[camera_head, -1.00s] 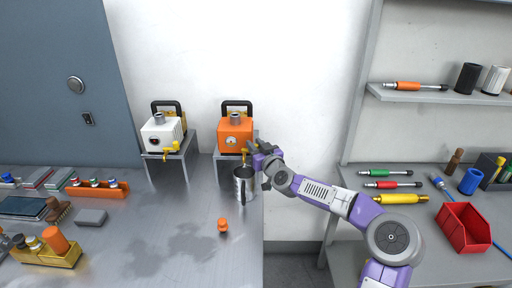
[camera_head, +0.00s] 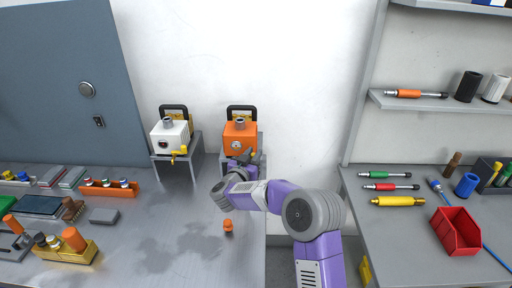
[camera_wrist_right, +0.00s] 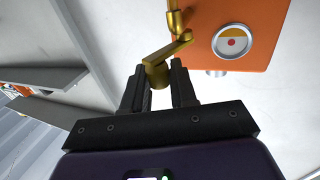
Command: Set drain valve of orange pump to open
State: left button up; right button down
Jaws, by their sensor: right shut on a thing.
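The orange pump (camera_head: 240,130) stands on a grey stand at the back of the steel table, with a black handle on top and a round gauge on its front. In the right wrist view its orange body (camera_wrist_right: 270,25) and gauge are at the top right. The brass drain valve (camera_wrist_right: 168,50) hangs off the pump, its lever angled across the pipe. My right gripper (camera_head: 244,158) is at the pump's lower front. In the wrist view my right gripper (camera_wrist_right: 159,80) is shut on the brass valve's end, between the fingertips. My left gripper is not in view.
A white pump (camera_head: 168,137) with a yellow valve stands to the left. A small orange-topped piece (camera_head: 228,226) lies on the table (camera_head: 180,225) below my wrist. An orange rack (camera_head: 108,190) and yellow tray (camera_head: 65,255) are at left. A red bin (camera_head: 457,235) stands on the right table.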

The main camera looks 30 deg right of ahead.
jog(key=shift+w+a+m+g+h+p, duration=0.1)
jog(key=shift+a+m+g+h+p, duration=0.2)
jog(key=shift+m+g+h+p, duration=0.5)
jog(key=shift+w+a+m+g+h+p, duration=0.15)
jog(key=shift+a+m+g+h+p, duration=0.2)
jog(key=shift+m+g+p, duration=0.85)
jog(key=shift+w+a+m+g+h+p, duration=0.1)
jog(key=shift+a+m+g+h+p, duration=0.3)
jog(key=shift+g, duration=1.1)
jog(key=shift+d+h, duration=0.15)
jog(key=shift+h, duration=0.1)
jog(key=c, duration=1)
grip_release()
jog(key=v, duration=0.7)
jog(key=shift+a+p, duration=0.3)
jog(key=shift+p, duration=0.1)
